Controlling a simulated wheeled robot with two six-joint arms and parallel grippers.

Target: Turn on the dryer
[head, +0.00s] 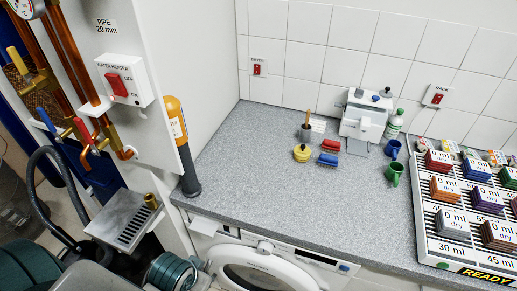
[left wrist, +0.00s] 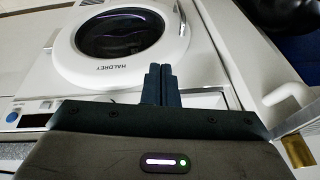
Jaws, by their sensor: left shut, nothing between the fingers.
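A small wall switch (head: 257,69) with a red rocker, under a label that seems to read DRYER, is on the white tiles behind the counter in the head view. Its on or off position is too small to tell. A white front-loading machine (head: 318,258) with a round door stands under the counter. In the left wrist view the machine (left wrist: 190,62) shows its dark round window, the name HALDREY and a blue button. My left gripper (left wrist: 162,72) is shut and empty, its fingertips appearing over the machine's front beside the door. My right gripper is in neither view.
A water heater switch (head: 118,84) and pipes are on the left panel, beside an orange-and-grey cylinder (head: 178,135). The grey counter (head: 255,165) is mostly bare at front left. Brushes, a white device (head: 366,117), mugs and a rack (head: 430,240) occupy its back and right.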

